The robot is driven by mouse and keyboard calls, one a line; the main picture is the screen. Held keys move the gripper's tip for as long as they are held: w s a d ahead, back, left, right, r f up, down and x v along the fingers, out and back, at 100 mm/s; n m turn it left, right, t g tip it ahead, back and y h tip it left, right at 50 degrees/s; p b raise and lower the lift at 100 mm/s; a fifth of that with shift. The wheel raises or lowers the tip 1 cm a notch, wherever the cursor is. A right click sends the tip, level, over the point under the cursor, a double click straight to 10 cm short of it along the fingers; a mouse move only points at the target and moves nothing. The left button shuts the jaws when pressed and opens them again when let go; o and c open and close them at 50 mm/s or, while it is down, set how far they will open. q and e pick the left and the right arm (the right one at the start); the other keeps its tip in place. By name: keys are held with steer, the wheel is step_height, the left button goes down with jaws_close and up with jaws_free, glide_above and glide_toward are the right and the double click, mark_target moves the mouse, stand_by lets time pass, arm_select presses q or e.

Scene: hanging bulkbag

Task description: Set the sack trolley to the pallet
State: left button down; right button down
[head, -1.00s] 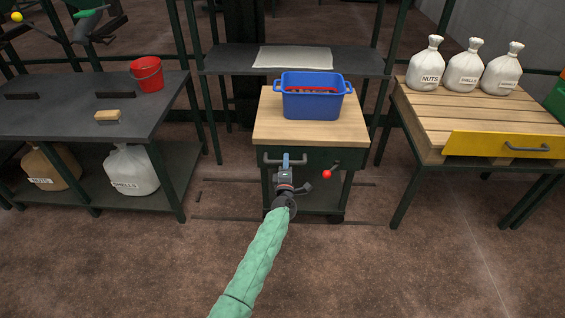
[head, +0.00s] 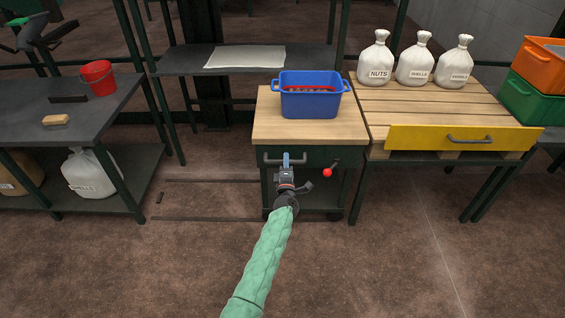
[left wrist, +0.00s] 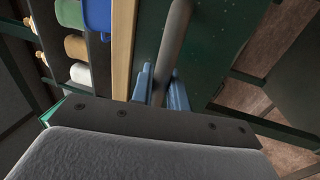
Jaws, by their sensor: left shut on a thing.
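The sack trolley (head: 270,132) has a pale wooden top, a dark green body and a bar handle (head: 271,162) on its front. My left gripper (head: 286,160) is shut on the handle; the left wrist view shows its blue fingers (left wrist: 160,88) on either side of the grey bar (left wrist: 175,40). The slatted wooden pallet (head: 425,102) lies on a dark stand to the right. The trolley's right edge is beside the pallet's left end; I cannot tell if they touch. My right gripper is out of view.
A blue tub (head: 310,103) stands on the trolley; a red-knobbed lever (head: 327,172) is on its front. Three white sacks (head: 414,62) and a yellow board (head: 455,138) are at the pallet. Orange and green crates stand far right.

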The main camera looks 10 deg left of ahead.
arm_select(q)
steer(key=shift+d+f, duration=0.1)
steer(key=shift+d, duration=0.25)
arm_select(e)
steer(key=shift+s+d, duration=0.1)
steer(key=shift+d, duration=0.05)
arm_select(q)
steer(key=shift+d, duration=0.1)
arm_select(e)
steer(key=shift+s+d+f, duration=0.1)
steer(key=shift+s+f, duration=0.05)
arm_select(q)
steer(key=c, duration=1.4)
jaws_free()
steer(key=shift+d, duration=0.15)
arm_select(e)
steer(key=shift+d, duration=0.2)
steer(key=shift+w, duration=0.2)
arm_select(q)
steer(key=a+v, duration=0.1)
steer(key=v, duration=0.6)
steer(key=shift+s+d, duration=0.4)
steer(key=shift+d, duration=0.1)
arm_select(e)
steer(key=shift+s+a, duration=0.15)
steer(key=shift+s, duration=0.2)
